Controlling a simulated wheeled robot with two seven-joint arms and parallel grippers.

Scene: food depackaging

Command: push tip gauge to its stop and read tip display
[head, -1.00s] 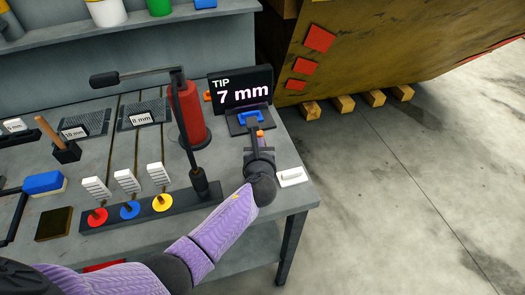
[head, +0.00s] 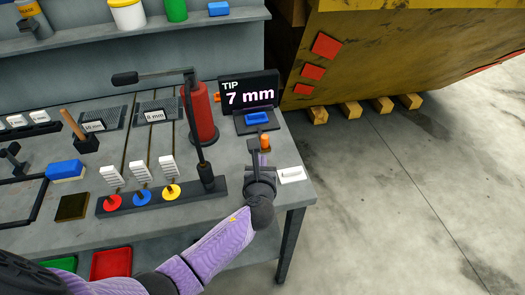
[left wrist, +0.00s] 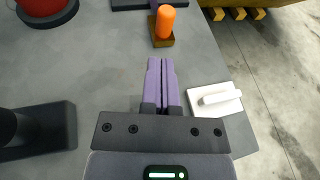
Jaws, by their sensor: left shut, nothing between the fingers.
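The tip display (head: 248,92) at the back right of the bench reads "TIP 7 mm". A blue piece (head: 258,117) sits on a dark base in front of it. A small orange knob (head: 265,141) stands nearer to me; the left wrist view shows it as an orange cap (left wrist: 165,20) on a brownish block. Which of these parts is the gauge's slider, I cannot tell. My left gripper (head: 264,158) is shut and empty, its purple fingertips (left wrist: 161,60) just short of the orange knob and apart from it. My right gripper is not in view.
A white block (head: 291,175) lies right of my gripper near the bench edge. A red cylinder (head: 201,118) stands behind. Open floor lies right of the bench.

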